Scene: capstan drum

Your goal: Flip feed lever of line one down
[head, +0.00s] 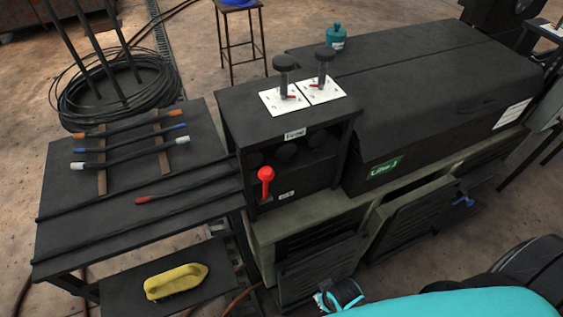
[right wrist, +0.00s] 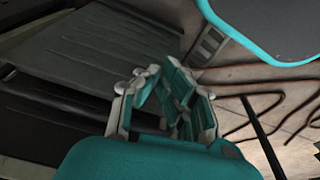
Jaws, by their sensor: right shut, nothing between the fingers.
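The feed lever (head: 266,175) has a red knob and stands up on the front of a dark box (head: 230,116), with a small white label beside its base. A green line sign (head: 384,169) is on the dark housing to its right. My right gripper (head: 338,298) shows at the bottom of the head view, below and to the right of the lever and apart from it. In the right wrist view its fingers (right wrist: 172,84) are shut with nothing between them. My left gripper is not in view.
Two black-knobbed levers (head: 303,72) stand on white plates on top of the box. A table (head: 60,225) with several cables is at the left. A yellow brush-like object (head: 176,281) lies on the lower shelf. Slatted panels (head: 325,262) jut out below the housing.

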